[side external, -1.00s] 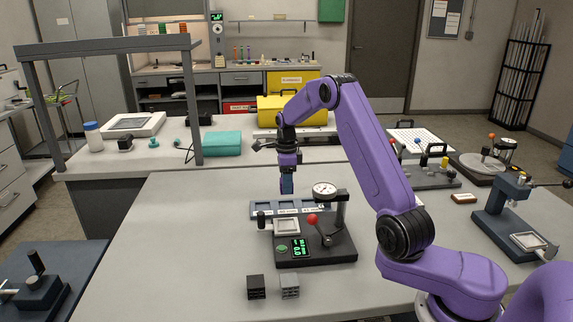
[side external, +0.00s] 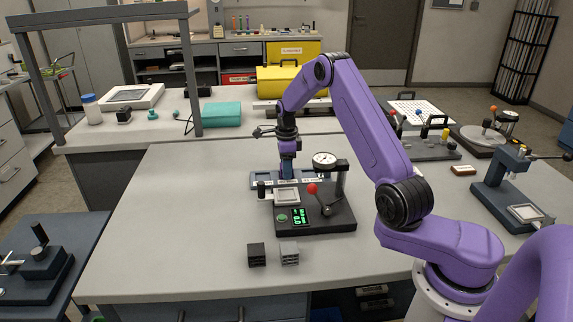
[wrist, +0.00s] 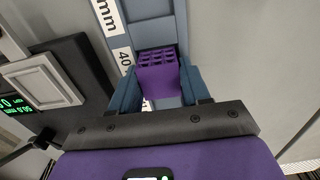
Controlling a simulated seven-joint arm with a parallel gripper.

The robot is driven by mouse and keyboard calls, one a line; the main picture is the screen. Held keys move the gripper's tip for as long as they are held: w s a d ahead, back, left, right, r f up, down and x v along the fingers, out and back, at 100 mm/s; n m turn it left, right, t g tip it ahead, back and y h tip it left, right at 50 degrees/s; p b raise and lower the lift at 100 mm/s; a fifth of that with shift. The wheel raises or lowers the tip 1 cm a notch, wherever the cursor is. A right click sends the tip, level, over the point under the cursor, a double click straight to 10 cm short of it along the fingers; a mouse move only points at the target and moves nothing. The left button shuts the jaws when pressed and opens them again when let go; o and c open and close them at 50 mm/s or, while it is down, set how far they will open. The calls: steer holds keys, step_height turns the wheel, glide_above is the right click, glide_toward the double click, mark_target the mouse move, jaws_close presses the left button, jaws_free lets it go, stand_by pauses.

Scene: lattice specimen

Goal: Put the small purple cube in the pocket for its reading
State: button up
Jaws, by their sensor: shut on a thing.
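The small purple cube (wrist: 158,76) is a lattice block held between the two blue fingers of my gripper (wrist: 163,88) in the wrist view. My gripper is shut on it, above or in the blue-grey pocket tray (wrist: 183,25); I cannot tell whether the cube touches the tray floor. White labels (wrist: 124,57) with "40" and "mm" run along the tray's left edge. In the side external view my gripper (side external: 287,172) is down at the tray (side external: 262,181), behind the gauge, and the cube is hidden.
The black gauge stand (side external: 325,218) with a dial (side external: 324,160), red-knobbed lever (side external: 312,189) and green display (side external: 299,216) stands just in front of the tray. A black cube (side external: 256,254) and a grey cube (side external: 289,252) sit nearer the front edge. The table's left is clear.

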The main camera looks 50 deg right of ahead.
steer(key=o, duration=1.6)
steer(key=shift+o, duration=0.2)
steer(key=shift+r, duration=2.55)
step_height(320, 180, up, 17)
steer(key=shift+r, duration=0.2)
